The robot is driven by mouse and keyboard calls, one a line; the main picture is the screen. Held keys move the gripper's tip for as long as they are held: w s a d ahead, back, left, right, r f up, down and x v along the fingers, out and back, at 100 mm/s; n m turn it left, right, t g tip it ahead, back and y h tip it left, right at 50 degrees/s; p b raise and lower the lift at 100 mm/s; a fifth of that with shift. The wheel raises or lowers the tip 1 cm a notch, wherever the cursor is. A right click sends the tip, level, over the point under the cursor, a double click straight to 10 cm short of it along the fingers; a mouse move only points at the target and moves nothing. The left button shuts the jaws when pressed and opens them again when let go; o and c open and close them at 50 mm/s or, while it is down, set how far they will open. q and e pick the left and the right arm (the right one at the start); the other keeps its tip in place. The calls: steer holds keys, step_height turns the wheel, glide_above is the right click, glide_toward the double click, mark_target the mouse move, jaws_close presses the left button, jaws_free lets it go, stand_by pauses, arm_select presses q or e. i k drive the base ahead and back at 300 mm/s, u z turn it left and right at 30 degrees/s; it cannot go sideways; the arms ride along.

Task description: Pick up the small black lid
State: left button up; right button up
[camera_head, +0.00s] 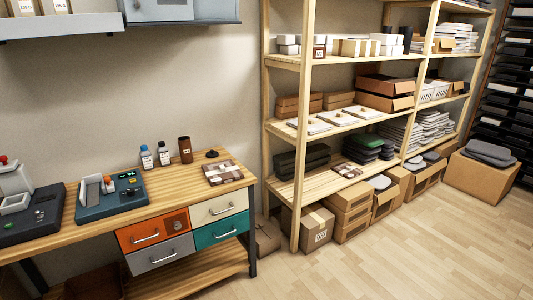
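A small black lid (211,154) lies on the wooden workbench near its back edge. It is right of a dark brown cylinder (185,150) and just behind a brown-and-white patterned box (222,173). Two small bottles with white labels, one with a blue cap (146,158) and one dark (163,154), stand left of the cylinder. Neither of my grippers shows in the head view.
The workbench (185,190) has coloured drawers below and two dark machines (110,194) at its left. A wooden shelf rack (310,130) with boxes stands to the right. Cardboard boxes (317,228) line its foot. The floor (400,250) in front is clear.

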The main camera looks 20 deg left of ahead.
mark_target(211, 154)
steer(key=z, duration=0.15)
steer(key=i, duration=2.1)
steer(key=u, duration=0.4)
